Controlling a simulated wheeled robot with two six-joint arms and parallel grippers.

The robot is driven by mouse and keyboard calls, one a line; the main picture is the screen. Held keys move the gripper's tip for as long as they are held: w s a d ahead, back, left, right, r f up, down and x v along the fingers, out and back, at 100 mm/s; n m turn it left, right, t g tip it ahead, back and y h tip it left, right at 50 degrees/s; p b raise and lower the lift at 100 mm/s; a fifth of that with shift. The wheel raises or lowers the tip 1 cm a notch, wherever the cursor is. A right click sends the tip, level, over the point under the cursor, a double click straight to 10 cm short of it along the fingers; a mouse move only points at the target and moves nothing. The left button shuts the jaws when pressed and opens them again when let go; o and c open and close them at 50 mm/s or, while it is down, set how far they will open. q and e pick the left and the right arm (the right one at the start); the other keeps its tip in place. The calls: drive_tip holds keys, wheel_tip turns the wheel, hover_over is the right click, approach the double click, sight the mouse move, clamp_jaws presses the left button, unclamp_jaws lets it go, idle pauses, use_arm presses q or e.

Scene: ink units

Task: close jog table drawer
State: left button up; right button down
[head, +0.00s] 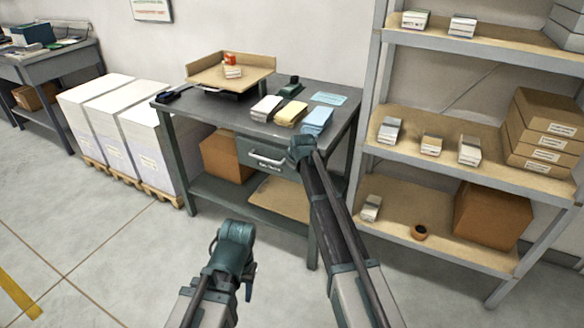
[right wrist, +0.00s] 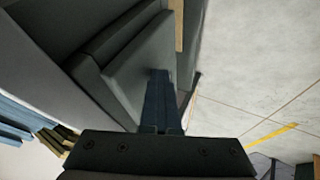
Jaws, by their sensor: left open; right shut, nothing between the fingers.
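The jog table (head: 172,142) is a grey table with a lower shelf, standing against the wall. Its drawer (head: 256,150) has a grey front with a pale bar handle (head: 266,159) and a label. In the right wrist view the drawer front (right wrist: 138,62) seems to stand out slightly from the table body. My right gripper (head: 302,148) is at the right end of the drawer front; its shut, empty fingers (right wrist: 160,100) point at the panel. I cannot tell whether they touch it. My left gripper (head: 235,255) is open and empty, low in front of the table.
A tilted tray (head: 208,76) and several paper stacks (head: 291,114) are on the tabletop. A cardboard box (head: 226,155) is on the lower shelf. Wrapped paper stacks (head: 118,125) on a pallet stand left, a shelf rack (head: 440,165) right. The floor in front is clear.

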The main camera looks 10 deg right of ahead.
drive_tip(key=shift+w+d+r, duration=0.1)
drive_tip(key=shift+w+d, duration=0.1)
drive_tip(key=shift+w, duration=0.1)
drive_tip(key=s+a+r+p, duration=0.2)
drive_tip(key=s+r+p, duration=0.5)
drive_tip(key=s+p, duration=0.1)
drive_tip(key=shift+s+a+r, duration=0.25)
drive_tip(key=shift+s+r, duration=0.15)
drive_tip(key=shift+s, duration=0.5)
